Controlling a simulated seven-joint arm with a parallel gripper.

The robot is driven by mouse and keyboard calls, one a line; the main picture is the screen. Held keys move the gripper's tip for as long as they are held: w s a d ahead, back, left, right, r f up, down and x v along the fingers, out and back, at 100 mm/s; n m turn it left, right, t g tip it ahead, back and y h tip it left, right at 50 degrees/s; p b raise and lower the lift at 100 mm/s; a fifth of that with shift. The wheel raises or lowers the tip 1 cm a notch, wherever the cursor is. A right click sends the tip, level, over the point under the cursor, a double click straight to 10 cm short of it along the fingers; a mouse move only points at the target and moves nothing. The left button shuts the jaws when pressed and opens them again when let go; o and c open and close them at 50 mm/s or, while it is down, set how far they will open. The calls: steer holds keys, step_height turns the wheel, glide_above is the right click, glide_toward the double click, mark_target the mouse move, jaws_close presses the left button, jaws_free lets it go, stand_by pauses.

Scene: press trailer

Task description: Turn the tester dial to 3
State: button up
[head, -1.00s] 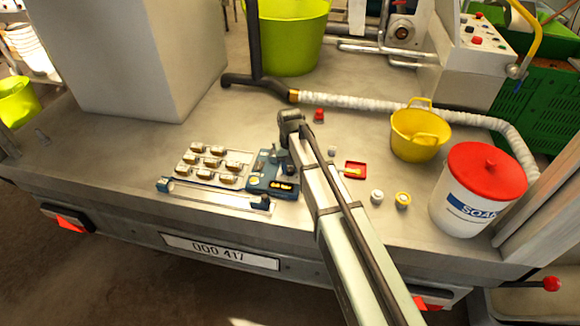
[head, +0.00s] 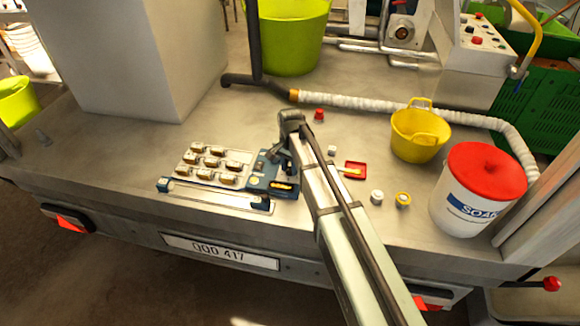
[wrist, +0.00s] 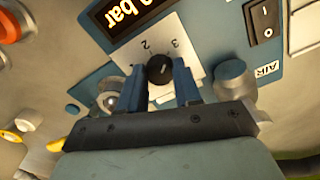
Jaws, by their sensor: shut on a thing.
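The tester (head: 262,178) is a blue box with a small lit display, at the right end of a tray of parts in the head view. In the wrist view its black round dial (wrist: 159,68) sits on a white plate with the printed numbers 2 and 3 at its upper edge. My gripper (wrist: 158,80) has its two blue fingers on either side of the dial, shut on it. The fingers hide the lower part of the plate, and I cannot tell for sure which number the dial points to. The lit display (wrist: 127,15) shows "bar", its figure cut off.
A rocker switch (wrist: 264,20) and a grey knob (wrist: 235,80) flank the dial on the right, and a metal fitting (wrist: 110,98) on the left. A yellow bucket (head: 417,140) and a white soap tub (head: 465,205) stand to the right on the bench.

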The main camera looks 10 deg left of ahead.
mark_target(290, 169)
steer(key=shift+m, duration=0.3)
stand_by(0.4)
steer(key=o, duration=1)
steer(key=shift+o, duration=0.2)
step_height(290, 169, up, 14)
steer(key=shift+f, duration=0.15)
